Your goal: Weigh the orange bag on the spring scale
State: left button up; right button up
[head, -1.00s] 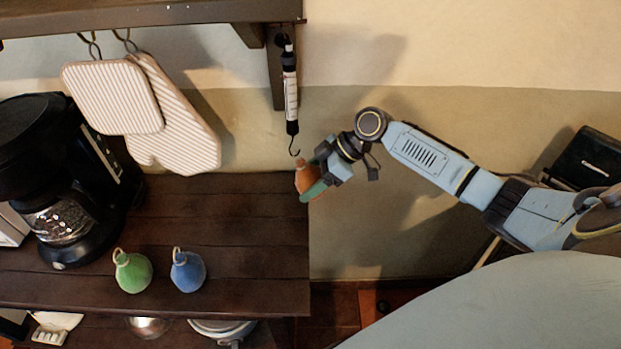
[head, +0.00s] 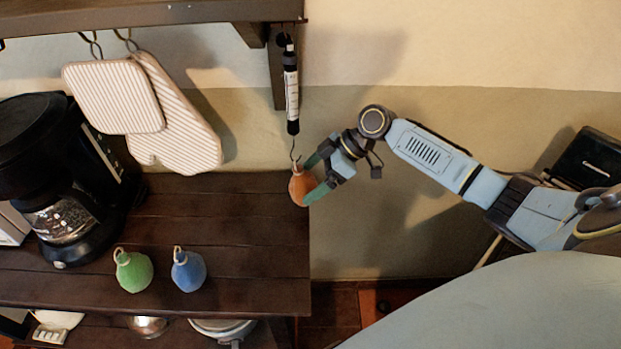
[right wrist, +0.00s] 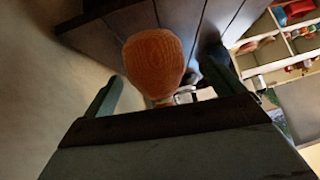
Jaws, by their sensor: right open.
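The orange bag (head: 298,188) hangs under the spring scale (head: 291,95), its top at the scale's lower hook (head: 294,154). The scale hangs from the shelf bracket. My right gripper (head: 313,180) is open just to the right of the bag, with its green fingers apart. In the right wrist view the orange bag (right wrist: 155,62) sits between the two spread fingers (right wrist: 170,90), with a gap on each side. The scale's reading is too small to tell. My left gripper is out of view.
A green bag (head: 133,272) and a blue bag (head: 188,272) stand on the dark wooden counter (head: 230,230). A black coffee maker (head: 60,180) is at the left. Striped oven mitts (head: 115,95) hang under the shelf (head: 150,15).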

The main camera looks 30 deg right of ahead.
jog(key=v, duration=1.3)
jog(key=s+a+f+m+g+h, duration=0.2)
jog(key=s+a+f+h, duration=0.1)
jog(key=s+a+f, duration=1.15)
jog(key=s+m+t+h, duration=0.2)
jog(key=s+m+h, duration=0.3)
jog(key=s+m, duration=0.3)
notch_tip(320, 180, down, 27)
jog(key=s+g+b, duration=0.1)
jog(key=s+b, duration=0.1)
jog(key=s+d+f+g+b, duration=0.1)
jog(key=s+d+f, duration=0.1)
jog(key=s+f, duration=1.3)
jog(key=shift+s+n, duration=0.4)
